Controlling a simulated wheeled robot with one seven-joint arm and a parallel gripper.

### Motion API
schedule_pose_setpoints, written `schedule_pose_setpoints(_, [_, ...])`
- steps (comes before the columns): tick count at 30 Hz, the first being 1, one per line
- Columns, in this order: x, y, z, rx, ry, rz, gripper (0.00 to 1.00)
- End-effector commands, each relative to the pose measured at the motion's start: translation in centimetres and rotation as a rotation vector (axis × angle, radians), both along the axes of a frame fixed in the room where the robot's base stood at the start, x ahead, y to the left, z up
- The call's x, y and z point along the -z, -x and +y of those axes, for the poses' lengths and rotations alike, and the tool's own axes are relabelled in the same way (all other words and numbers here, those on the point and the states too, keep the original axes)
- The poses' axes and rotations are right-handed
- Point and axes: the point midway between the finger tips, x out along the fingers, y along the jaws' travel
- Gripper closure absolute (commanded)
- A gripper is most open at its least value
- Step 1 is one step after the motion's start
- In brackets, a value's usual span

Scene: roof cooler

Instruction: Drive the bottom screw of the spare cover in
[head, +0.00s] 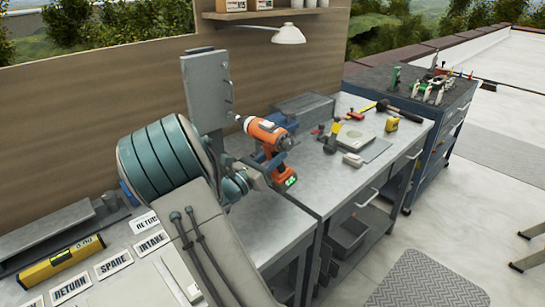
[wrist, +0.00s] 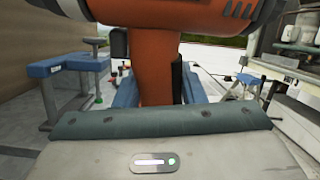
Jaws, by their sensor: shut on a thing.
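My gripper (head: 268,168) is shut on an orange and black power driver (head: 268,135). The driver's nose points left toward an upright grey panel (head: 204,88), which I take to be the spare cover. Its tip shows close to the panel's lower right edge; I cannot tell whether it touches. A green-lit battery is at the driver's base. In the wrist view the orange driver body (wrist: 185,45) fills the top middle, with its handle between my blue fingers (wrist: 155,88). The panel has a handle on its right side. The bottom screw is too small to make out.
A grey metal box (head: 303,108), a hammer (head: 398,112) and a tape measure (head: 391,124) are on the workbench. A lamp (head: 288,34) hangs above.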

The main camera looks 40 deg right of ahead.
Motion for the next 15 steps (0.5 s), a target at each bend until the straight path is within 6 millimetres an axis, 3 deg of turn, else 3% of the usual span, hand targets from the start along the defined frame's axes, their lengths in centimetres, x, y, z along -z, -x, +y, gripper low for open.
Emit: schedule_pose_setpoints(15, [-0.25,-0.50,0.02,0.001,0.004,-0.004,1.00])
